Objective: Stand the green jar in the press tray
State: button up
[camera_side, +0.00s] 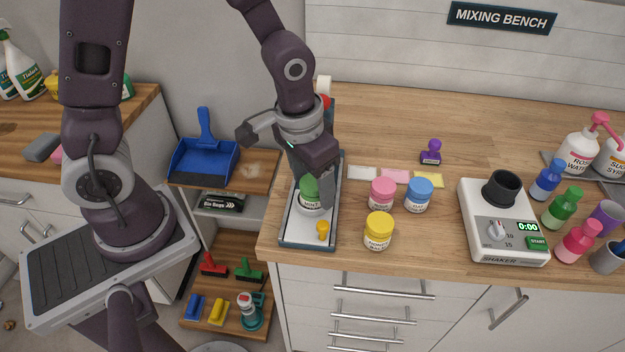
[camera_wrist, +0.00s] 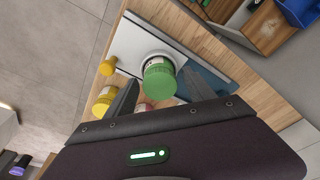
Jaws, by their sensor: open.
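The green jar (camera_side: 310,196) has a white label and a green lid. It stands upright on the white floor of the press tray (camera_side: 296,238), which has a dark blue-grey rim. My gripper (camera_side: 314,203) points down over the tray, with one finger on the right of the jar; the other is largely hidden. In the wrist view the green lid (camera_wrist: 161,85) lies between the two spread fingers of my gripper (camera_wrist: 160,77), and gaps show beside it. The jaws are open. The white tray floor (camera_wrist: 128,45) shows around the jar.
A small yellow piece (camera_side: 323,229) is at the tray's front end. A yellow jar (camera_side: 378,232), pink jar (camera_side: 382,194) and blue jar (camera_side: 419,195) stand right of the tray. A shaker (camera_side: 502,225) stands farther right. Bare counter (camera_side: 400,120) lies behind them.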

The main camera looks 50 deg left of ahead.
aim_at(303, 186)
jog(key=shift+r, duration=0.1)
jog(key=shift+r, duration=0.35)
notch_tip(303, 186, up, 12)
jog(key=s, duration=0.2)
jog(key=s+a+r+t, duration=0.2)
jog(key=s, duration=0.4)
jog(key=s+a+r+t, duration=0.1)
jog(key=s+a+r, duration=0.1)
jog(key=s, duration=0.3)
jog(key=shift+s+r+t, duration=0.3)
jog(key=shift+s+t, duration=0.05)
jog(key=shift+t, duration=0.05)
